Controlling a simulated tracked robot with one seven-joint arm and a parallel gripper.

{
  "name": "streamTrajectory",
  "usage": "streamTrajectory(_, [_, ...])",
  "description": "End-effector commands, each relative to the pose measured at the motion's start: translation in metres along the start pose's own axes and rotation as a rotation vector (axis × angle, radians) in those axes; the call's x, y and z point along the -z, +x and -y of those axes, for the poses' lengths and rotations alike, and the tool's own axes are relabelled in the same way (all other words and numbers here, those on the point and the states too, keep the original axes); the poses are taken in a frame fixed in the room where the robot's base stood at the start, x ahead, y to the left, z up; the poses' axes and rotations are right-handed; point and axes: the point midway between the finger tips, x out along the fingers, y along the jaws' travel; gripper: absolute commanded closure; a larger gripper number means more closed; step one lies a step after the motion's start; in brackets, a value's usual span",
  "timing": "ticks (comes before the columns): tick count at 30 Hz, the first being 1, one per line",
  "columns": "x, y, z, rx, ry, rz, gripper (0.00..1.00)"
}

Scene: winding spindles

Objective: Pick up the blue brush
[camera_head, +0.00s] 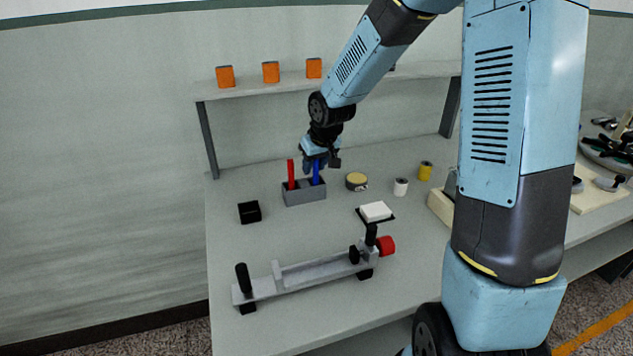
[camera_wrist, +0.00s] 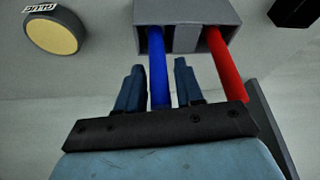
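The blue brush (camera_head: 316,172) stands upright in a grey holder (camera_head: 305,195) on the table, beside a red brush (camera_head: 291,172). My gripper (camera_head: 318,160) is over the holder at the blue brush's upper part. In the wrist view, the two fingers of my gripper (camera_wrist: 158,88) stand apart, one on each side of the blue brush (camera_wrist: 158,70). A gap shows between the brush and at least the right finger. The red brush (camera_wrist: 226,65) is outside the fingers, to the right. The lower ends of both brushes are hidden in the holder (camera_wrist: 187,12).
A round yellow-topped tin (camera_head: 356,181) stands right of the holder, and a black box (camera_head: 249,212) to its left. A white spool (camera_head: 401,187) and a yellow spool (camera_head: 425,171) are farther right. A shelf (camera_head: 285,85) with orange blocks is behind. A grey winding device (camera_head: 310,274) lies in front.

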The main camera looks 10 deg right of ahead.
Motion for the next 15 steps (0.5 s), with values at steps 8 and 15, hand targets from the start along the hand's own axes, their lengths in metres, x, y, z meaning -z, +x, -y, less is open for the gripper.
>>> streamTrajectory(8, [0.0001, -0.0001, 0.0002, 0.000, 0.000, 0.000, 0.91])
streamTrajectory(15, [0.0001, -0.0002, 0.0004, 0.000, -0.001, 0.000, 1.00])
